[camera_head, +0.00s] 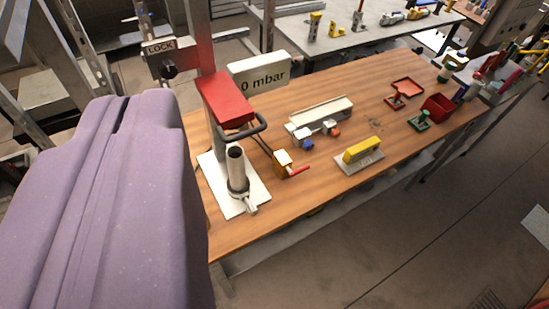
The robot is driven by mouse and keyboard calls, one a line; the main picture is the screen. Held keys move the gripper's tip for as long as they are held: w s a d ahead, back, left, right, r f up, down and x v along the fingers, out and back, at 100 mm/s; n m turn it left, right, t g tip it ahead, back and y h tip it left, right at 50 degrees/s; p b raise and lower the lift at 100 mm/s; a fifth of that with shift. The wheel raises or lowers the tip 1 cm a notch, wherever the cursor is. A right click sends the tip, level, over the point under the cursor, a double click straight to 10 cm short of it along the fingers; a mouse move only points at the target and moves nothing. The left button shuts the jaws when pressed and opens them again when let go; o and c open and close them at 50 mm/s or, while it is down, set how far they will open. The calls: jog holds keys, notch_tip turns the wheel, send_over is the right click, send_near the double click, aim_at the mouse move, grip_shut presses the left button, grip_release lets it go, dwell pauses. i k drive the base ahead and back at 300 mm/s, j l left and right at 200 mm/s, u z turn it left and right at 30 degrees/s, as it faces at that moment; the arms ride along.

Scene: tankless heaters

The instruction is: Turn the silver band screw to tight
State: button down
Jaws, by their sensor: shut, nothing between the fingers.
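A grey upright pipe (236,167) stands on a white plate (258,186) at the left end of the wooden bench. A silver band (238,191) wraps around the pipe's foot. Its screw (250,207) sticks out toward the front right; whether it is tight cannot be told at this size. A large purple part of my own body fills the lower left and hides what lies behind it. No gripper fingers show, and nothing of mine is seen touching the band.
A red box (224,98) on a post and a dark curved handle (243,131) stand close above the pipe. A yellow valve with a red lever (289,166) is right of it. A "0 mbar" display (259,74) stands behind. Floor in front of the bench is clear.

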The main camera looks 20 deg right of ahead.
aim_at(252, 210)
jog(key=k+l, duration=0.15)
jog(key=k, duration=0.5)
jog(key=k+l, duration=0.15)
jog(key=k, duration=0.5)
jog(key=k+l, duration=0.15)
jog(key=k, duration=0.5)
jog(key=i+j+z, duration=0.1)
jog(key=i, duration=0.45)
jog(key=i+j+z, duration=0.1)
jog(key=i, duration=0.45)
jog(key=i+j+z, duration=0.15)
jog(key=i, duration=0.4)
jog(key=i+j+z, duration=0.1)
jog(key=i+j, duration=0.15)
jog(key=i, duration=0.25)
jog(key=i+z, duration=0.1)
jog(key=z, duration=0.6)
